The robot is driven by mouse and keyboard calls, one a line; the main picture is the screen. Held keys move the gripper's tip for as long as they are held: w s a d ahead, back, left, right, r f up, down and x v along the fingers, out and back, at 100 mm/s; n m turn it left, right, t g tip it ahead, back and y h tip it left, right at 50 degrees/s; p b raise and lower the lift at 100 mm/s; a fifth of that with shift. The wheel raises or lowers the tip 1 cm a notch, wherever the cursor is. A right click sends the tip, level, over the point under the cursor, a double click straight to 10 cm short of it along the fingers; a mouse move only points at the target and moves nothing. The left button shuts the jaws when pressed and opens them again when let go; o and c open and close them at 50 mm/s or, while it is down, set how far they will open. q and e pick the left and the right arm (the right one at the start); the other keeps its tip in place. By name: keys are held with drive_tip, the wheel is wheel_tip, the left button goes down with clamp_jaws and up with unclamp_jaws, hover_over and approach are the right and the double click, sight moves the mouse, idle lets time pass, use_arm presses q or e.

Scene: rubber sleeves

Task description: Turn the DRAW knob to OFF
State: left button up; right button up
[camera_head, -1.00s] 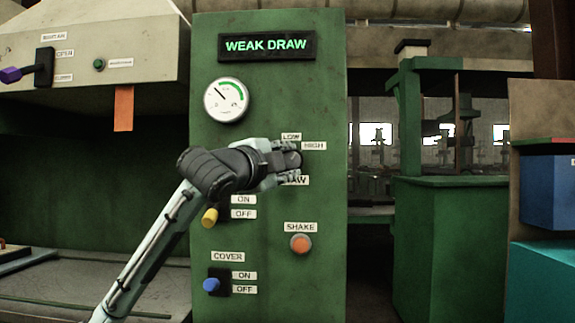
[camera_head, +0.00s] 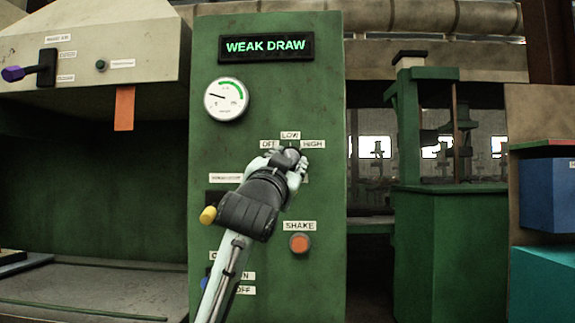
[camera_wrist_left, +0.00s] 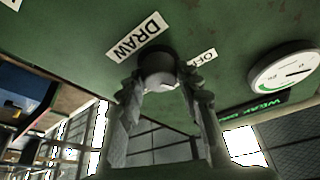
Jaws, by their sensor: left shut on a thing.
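The DRAW knob (camera_wrist_left: 158,66) is a dark round knob on the green panel (camera_head: 325,270), seen in the left wrist view between my fingers. My left gripper (camera_wrist_left: 160,84) is shut on it. In the head view my left gripper (camera_head: 287,159) covers most of the knob, so its pointer is hard to read. The labels OFF (camera_head: 268,144), LOW (camera_head: 290,134) and HIGH (camera_head: 313,144) sit around it. The DRAW label (camera_wrist_left: 136,37) shows in the wrist view. The display (camera_head: 266,46) reads WEAK DRAW. My right gripper is not in view.
A round gauge (camera_head: 227,98) is above and left of the knob; its needle points left. Below are a yellow-tipped lever (camera_head: 208,215) and an orange SHAKE button (camera_head: 300,243). A purple-tipped lever (camera_head: 13,74) is at far left. The panel right of the gripper is clear.

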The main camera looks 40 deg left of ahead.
use_arm(q)
drive_tip(key=n+y, duration=0.1)
drive_tip(key=n, duration=0.3)
drive_tip(key=n+g+y+b, duration=0.1)
drive_tip(key=n+y, duration=0.1)
drive_tip(key=n, duration=0.1)
drive_tip(key=shift+w+d+n+y, duration=0.1)
drive_tip(key=shift+n+y, duration=0.2)
drive_tip(key=shift+n, duration=0.1)
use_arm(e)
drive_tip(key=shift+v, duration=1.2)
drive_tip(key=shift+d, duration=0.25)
use_arm(q)
drive_tip(key=o, duration=1.1)
drive_tip(key=shift+o, duration=0.3)
drive_tip(key=v, duration=1.2)
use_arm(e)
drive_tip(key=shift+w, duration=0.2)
